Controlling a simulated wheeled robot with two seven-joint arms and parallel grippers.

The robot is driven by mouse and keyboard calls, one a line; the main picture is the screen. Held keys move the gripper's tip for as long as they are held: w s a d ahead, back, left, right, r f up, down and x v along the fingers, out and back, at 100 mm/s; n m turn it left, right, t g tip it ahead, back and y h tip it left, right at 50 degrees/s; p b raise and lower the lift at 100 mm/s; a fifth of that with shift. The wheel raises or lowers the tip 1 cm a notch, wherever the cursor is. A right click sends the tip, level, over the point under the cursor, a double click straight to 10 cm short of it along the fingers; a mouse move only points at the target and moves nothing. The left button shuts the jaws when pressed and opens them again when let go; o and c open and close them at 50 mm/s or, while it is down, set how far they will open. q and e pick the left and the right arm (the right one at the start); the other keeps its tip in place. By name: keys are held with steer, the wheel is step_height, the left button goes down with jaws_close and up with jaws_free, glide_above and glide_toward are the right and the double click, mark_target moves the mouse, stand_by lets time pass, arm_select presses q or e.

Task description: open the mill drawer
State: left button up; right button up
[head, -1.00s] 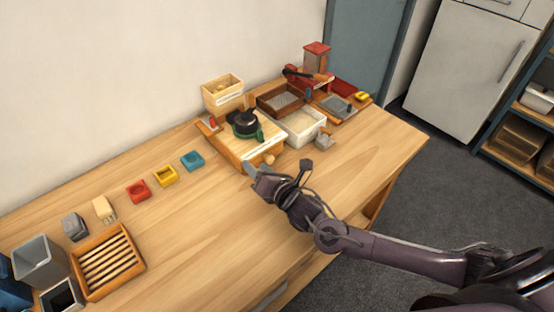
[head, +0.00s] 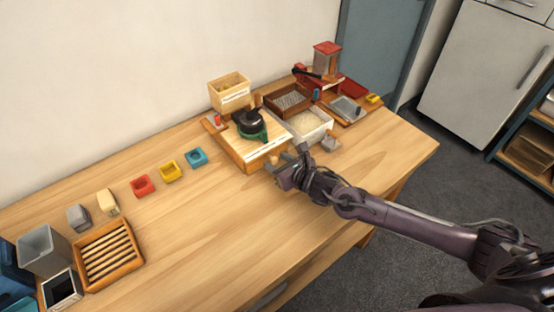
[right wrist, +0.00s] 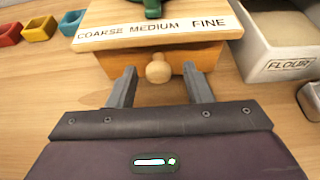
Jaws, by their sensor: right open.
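The mill (head: 243,140) is a wooden box with a black and green top, standing towards the back of the table. In the right wrist view its board (right wrist: 152,30) reads COARSE MEDIUM FINE. Below the board is the drawer front (right wrist: 135,59) with a round wooden knob (right wrist: 158,70). The drawer looks closed. My right gripper (head: 279,171) is in front of the mill. In the right wrist view its two open fingers (right wrist: 160,82) stand either side of the knob, with gaps between. In the head view my gripper hides the knob. My left gripper is not in view.
A white flour bin (right wrist: 280,53) stands right of the mill, with a metal scoop (head: 331,144) near it. Small red (head: 142,185), yellow (head: 170,172) and blue (head: 196,157) boxes stand to the left. The table front is clear.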

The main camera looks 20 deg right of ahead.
steer(key=shift+w+a+f, duration=0.1)
steer(key=shift+w+a, duration=0.1)
steer(key=shift+w, duration=0.1)
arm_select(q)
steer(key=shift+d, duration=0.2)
